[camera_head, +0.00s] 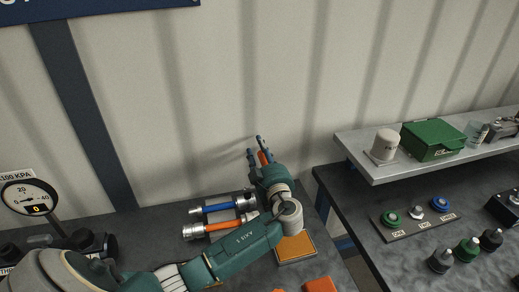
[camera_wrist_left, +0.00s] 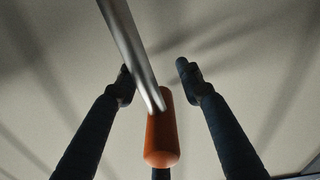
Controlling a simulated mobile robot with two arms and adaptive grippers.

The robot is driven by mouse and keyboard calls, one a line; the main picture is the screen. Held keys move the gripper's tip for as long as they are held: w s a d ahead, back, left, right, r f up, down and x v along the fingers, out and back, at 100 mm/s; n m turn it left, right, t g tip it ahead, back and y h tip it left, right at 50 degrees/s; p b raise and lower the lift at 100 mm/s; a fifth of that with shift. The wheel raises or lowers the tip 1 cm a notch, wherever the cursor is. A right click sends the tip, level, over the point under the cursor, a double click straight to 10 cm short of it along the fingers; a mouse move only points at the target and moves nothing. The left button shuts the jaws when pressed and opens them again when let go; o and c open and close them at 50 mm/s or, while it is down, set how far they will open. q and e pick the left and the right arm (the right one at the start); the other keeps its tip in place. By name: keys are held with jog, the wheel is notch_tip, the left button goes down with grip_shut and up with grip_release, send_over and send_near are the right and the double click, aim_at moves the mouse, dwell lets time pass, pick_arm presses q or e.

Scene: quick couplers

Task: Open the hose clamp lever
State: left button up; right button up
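My left gripper (camera_head: 256,147) points up and away near the wall, its dark blue fingers spread. It also shows in the left wrist view (camera_wrist_left: 158,80). An orange grip on a metal rod, seemingly the clamp lever (camera_wrist_left: 162,140), lies between the fingers there, with visible gaps on both sides. A bit of orange (camera_head: 263,158) also shows between the fingers in the head view. The clamp's body and the lever's pivot cannot be made out. A blue hose piece (camera_head: 220,207) and an orange one (camera_head: 221,226), both with metal ends, lie beside my left wrist. My right gripper is out of view.
An orange-topped pad (camera_head: 296,248) lies right of my forearm. A gauge (camera_head: 30,196) stands at the left. A second bench at the right holds a labelled fitting board (camera_head: 415,220) and dark bottles (camera_head: 467,249). A shelf (camera_head: 375,172) carries a green box (camera_head: 433,140).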

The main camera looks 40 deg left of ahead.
pick_arm(q)
jog(key=shift+c, duration=0.5)
grip_shut()
jog(key=shift+d+f, duration=0.1)
jog(key=shift+b, duration=0.35)
